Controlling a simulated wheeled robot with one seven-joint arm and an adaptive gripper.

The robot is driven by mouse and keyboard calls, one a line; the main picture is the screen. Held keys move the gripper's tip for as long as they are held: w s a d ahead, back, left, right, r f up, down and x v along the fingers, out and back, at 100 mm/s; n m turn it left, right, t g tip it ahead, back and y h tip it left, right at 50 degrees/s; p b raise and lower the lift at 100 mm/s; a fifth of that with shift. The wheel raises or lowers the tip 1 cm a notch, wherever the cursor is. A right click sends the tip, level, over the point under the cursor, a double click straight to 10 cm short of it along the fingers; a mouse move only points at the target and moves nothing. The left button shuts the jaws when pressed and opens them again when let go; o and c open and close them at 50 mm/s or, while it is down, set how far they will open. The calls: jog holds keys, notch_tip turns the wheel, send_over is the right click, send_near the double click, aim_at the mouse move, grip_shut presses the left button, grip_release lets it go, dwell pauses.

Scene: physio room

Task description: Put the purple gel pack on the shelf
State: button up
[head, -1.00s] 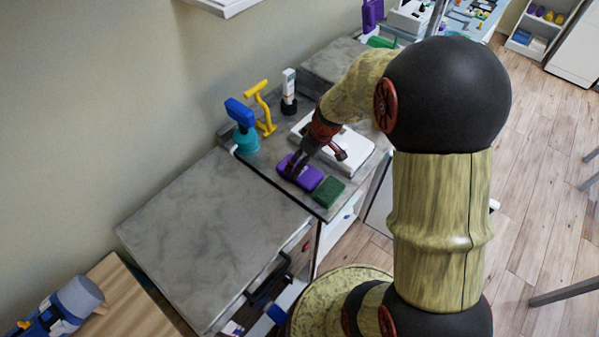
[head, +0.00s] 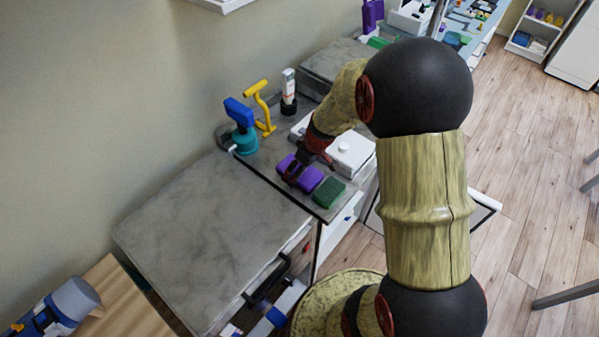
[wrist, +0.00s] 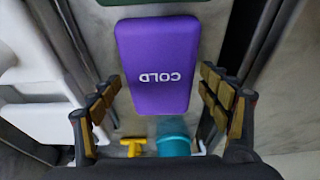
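The purple gel pack (head: 309,179), marked COLD, lies flat on the grey counter beside a green block. It also shows in the wrist view (wrist: 157,62), at top centre. My gripper (head: 292,172) is low over the pack in the head view. In the wrist view my gripper (wrist: 158,100) is open, with one finger on each side of the pack and a visible gap to both. A white shelf unit (head: 519,48) with purple, yellow and blue items stands at the far upper right. A white ledge (head: 222,4) is on the wall.
A green block (head: 329,193) lies close to the pack. A white box (head: 352,152) sits behind it. A teal and blue spray bottle (head: 243,135), a yellow handle-like object (head: 262,105) and a white tube (head: 289,90) stand near the wall. The grey worktop at left (head: 205,240) is bare.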

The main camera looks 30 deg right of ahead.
jog(key=c, duration=1.3)
jog(key=shift+r, duration=0.15)
jog(key=shift+r, duration=0.25)
jog(key=v, duration=0.1)
jog(key=p+v, duration=0.1)
jog(key=v, duration=0.1)
jog(key=shift+w+r, duration=0.15)
jog(key=shift+w, duration=0.1)
jog(key=s+r, duration=0.1)
jog(key=s+d+r+p, duration=0.1)
jog(key=r, duration=0.1)
jog(key=s+r, duration=0.1)
jog(key=shift+s+d+r, duration=0.25)
jog(key=shift+s+r, duration=0.1)
jog(key=s+d+r, duration=0.1)
jog(key=s, duration=0.2)
jog(key=s+d+r+p, duration=0.1)
jog(key=s+r, duration=0.1)
jog(key=s, duration=0.1)
jog(key=s+d+r, duration=0.1)
jog(key=s, duration=0.2)
jog(key=shift+d+r, duration=0.2)
jog(key=shift+d, duration=0.05)
